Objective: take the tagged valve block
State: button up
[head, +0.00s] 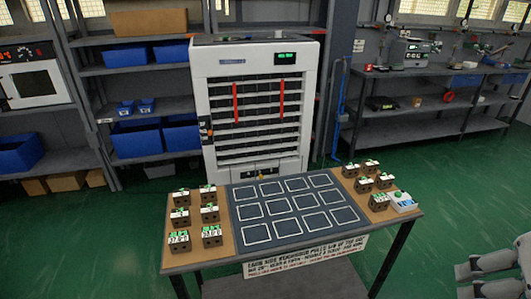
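Several small brown valve blocks with white and green tops stand on the table. One group is on the left wooden strip, including a front-left block (179,242) and a front-right block (212,237). Another group is on the right strip, including a back block (350,171) and a front block (379,202). The tops carry small dark marks, too small to read, and I cannot tell which block is the tagged one.
The table's dark mat (243,228) has empty white-outlined squares. A white and blue device (403,201) sits at the table's right edge. A printed sign (306,257) hangs on the front. A white cabinet (255,100) stands behind, between shelves.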

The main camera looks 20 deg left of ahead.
aim_at(180, 241)
jog(key=u, duration=1.25)
